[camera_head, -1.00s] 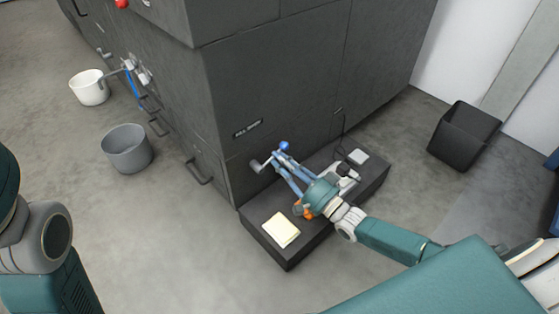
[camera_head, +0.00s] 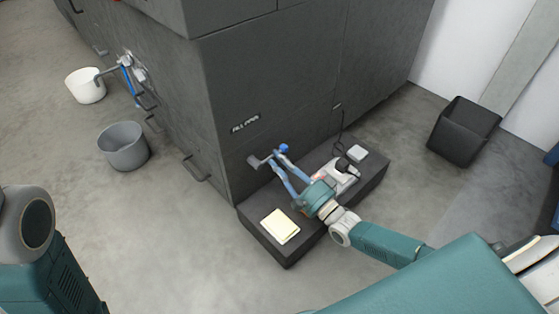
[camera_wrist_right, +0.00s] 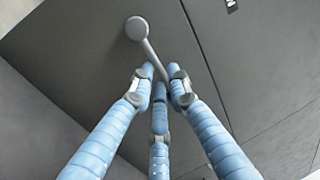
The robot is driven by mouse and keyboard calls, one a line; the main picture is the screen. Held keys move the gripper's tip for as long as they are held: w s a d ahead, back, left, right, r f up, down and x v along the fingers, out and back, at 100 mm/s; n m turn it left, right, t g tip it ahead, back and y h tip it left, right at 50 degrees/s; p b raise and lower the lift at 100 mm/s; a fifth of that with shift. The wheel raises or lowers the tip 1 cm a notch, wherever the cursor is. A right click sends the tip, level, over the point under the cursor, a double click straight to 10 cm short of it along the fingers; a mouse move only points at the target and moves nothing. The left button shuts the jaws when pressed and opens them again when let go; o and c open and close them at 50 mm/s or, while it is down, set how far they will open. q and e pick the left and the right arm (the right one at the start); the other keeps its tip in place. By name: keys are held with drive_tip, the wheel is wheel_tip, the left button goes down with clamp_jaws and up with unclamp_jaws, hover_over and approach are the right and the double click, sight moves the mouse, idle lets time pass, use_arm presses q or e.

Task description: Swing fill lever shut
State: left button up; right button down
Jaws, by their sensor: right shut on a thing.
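The fill lever (camera_head: 256,161) sits on the dark cabinet front, below a small label. Its round grey hub (camera_wrist_right: 136,28) and thin grey rod show in the right wrist view. The rod runs from the hub down between my fingertips. A blue knob (camera_head: 284,148) shows at the fingertips in the head view. My right gripper (camera_head: 278,161) has its light-blue fingers shut on the lever; they also close around the rod in the wrist view (camera_wrist_right: 160,88). The fingers hide the rod's far end. My left gripper is out of view; only part of my left arm shows.
A grey bucket (camera_head: 123,147), a white bucket (camera_head: 86,86) and a black bin (camera_head: 463,131) stand on open floor.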

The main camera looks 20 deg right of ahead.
drive_tip(key=shift+f, duration=0.1)
drive_tip(key=c, duration=1.9)
unclamp_jaws()
drive_tip(key=v, duration=1.2)
drive_tip(key=shift+s, duration=0.1)
